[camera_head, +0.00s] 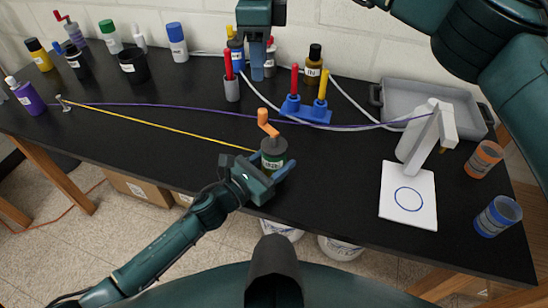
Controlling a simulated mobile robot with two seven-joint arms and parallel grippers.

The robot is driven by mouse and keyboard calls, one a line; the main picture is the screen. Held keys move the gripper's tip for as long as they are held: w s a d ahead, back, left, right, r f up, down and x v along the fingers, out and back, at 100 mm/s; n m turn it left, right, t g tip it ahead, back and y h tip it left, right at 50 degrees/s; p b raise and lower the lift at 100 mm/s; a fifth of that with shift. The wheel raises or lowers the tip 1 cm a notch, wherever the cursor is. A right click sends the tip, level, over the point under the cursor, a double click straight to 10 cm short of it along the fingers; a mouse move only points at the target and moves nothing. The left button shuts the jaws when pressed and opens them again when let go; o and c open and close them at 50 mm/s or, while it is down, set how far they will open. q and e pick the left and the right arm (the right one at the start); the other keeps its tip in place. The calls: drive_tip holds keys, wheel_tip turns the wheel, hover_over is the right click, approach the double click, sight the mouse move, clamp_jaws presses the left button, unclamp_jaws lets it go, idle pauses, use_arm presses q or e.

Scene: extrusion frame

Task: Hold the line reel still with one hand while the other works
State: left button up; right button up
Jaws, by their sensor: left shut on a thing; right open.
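A yellow line (165,124) runs taut from the reel to a small metal post (65,104) at the far left. My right gripper (258,68) is open, pointing down above the back of the bench, behind the crank and apart from it. One of its fingers largely hides the other.
A blue holder (306,112) with red and yellow handles stands behind the reel. A purple line (200,109) crosses to a white stand (424,135). Bottles line the back wall. A grey tray (405,100), marked white sheet (407,218) and two jars are at right.

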use_arm(q)
drive_tip(key=o, duration=1.1)
drive_tip(key=shift+s+a, duration=0.1)
drive_tip(key=v, duration=1.1)
drive_tip(key=shift+s+a, duration=0.25)
